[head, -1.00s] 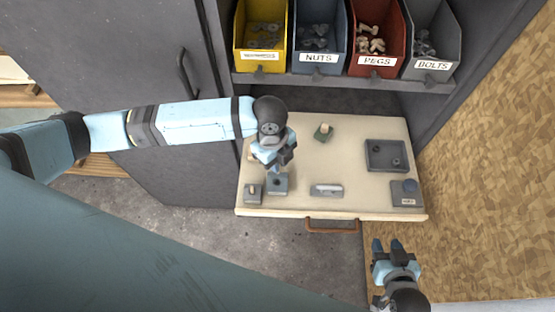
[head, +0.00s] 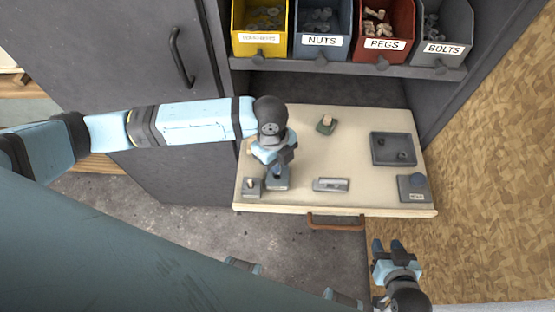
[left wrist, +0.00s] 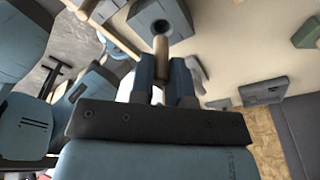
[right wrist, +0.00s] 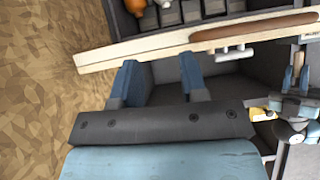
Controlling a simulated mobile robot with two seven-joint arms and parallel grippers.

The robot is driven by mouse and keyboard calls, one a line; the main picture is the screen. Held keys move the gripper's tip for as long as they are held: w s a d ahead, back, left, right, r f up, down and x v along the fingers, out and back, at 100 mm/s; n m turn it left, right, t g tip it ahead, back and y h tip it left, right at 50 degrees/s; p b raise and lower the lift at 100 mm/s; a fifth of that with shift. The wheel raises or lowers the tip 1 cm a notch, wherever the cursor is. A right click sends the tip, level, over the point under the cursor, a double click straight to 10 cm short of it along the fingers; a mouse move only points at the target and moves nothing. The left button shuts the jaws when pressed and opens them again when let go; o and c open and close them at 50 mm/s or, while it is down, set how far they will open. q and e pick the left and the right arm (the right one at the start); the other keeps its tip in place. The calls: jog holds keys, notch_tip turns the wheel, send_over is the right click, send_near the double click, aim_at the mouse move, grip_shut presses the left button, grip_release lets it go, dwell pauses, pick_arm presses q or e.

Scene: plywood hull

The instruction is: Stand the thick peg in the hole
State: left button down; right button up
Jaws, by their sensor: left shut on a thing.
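My left gripper (head: 279,170) is shut on a tan wooden peg, directly above a grey block (head: 279,185) at the front left of the worktop. In the left wrist view the peg (left wrist: 161,46) stands out from between the fingers towards the block's dark round hole (left wrist: 160,28). I cannot tell whether its tip is inside the hole or just short of it. A second grey block (head: 252,188) with a pale peg in it sits just to the left. My right gripper (head: 390,246) is open and empty, in front of the worktop.
The pale worktop (head: 350,165) also holds a green block with a peg (head: 326,124), a flat grey piece (head: 331,185), a dark tray (head: 375,150) and a grey box with a blue knob (head: 412,190). Labelled bins stand on the shelf (head: 350,69) behind.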

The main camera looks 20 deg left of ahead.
pick_arm(q)
jog(key=shift+f+b, duration=1.45)
jog(key=shift+b, duration=0.15)
jog(key=shift+p, duration=0.35)
jog(key=shift+f, duration=0.3)
jog(key=c, duration=1.1)
grip_release()
jog(key=shift+c, duration=0.2)
jog(key=shift+o, duration=0.6)
jog(key=shift+r, duration=0.1)
notch_tip(320, 180, up, 14)
jog(key=w+a+p, duration=0.1)
jog(key=shift+a+f, duration=0.25)
jog(key=shift+a, duration=0.15)
